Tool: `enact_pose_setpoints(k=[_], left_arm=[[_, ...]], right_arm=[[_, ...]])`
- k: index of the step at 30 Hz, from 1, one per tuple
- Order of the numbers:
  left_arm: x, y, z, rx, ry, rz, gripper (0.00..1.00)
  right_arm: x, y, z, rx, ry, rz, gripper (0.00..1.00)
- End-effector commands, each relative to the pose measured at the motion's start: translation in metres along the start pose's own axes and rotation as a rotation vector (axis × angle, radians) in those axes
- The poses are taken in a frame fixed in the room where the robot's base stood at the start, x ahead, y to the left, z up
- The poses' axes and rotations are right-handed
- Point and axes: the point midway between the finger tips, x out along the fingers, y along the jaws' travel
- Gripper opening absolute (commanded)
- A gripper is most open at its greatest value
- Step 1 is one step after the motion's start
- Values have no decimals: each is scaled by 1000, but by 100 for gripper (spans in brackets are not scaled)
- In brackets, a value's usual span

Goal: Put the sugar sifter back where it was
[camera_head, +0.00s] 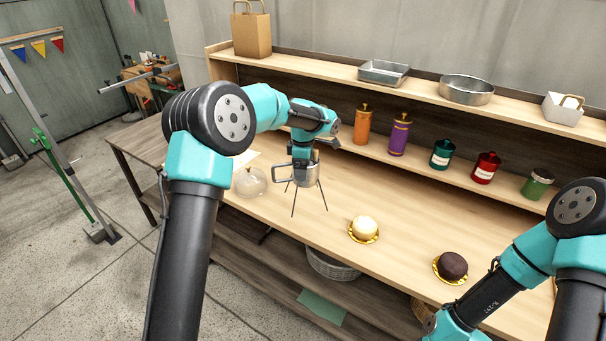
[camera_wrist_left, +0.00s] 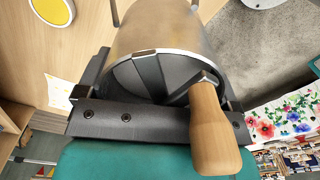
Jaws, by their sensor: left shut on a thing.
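The sugar sifter (camera_head: 313,175) is a metal cup with a side handle, low over the left part of the table. In the left wrist view the sifter (camera_wrist_left: 165,40) fills the middle, with a wooden knob at its near side. My left gripper (camera_head: 303,158) is shut on the sifter from above. In the wrist view its two fingers (camera_wrist_left: 160,92) lie on either side of the metal drum. A stand with thin dark legs (camera_head: 295,203) is under the sifter; I cannot tell whether the sifter rests in it. My right gripper is out of view.
A clear glass dome (camera_head: 250,184) stands just left of the stand. A pale cake (camera_head: 365,226) and a dark cake (camera_head: 452,266) sit on gold plates to the right. Bottles and jars (camera_head: 441,153) line the shelf behind. The tabletop between stand and shelf is clear.

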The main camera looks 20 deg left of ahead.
Motion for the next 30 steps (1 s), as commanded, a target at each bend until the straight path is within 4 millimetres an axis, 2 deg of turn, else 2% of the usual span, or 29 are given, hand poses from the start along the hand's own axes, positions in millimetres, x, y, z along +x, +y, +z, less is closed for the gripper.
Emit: enact_pose_setpoints(k=[5,12,25,26,30], left_arm=[[3,7,-1,0,0,0,52],[34,6,-2,-1,0,-1,52],[38,6,-1,0,0,0,52],[39,6,-1,0,0,0,87],[38,6,-1,0,0,0,100]], right_arm=[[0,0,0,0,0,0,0],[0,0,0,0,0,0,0],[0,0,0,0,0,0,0],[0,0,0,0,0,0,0],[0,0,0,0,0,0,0]])
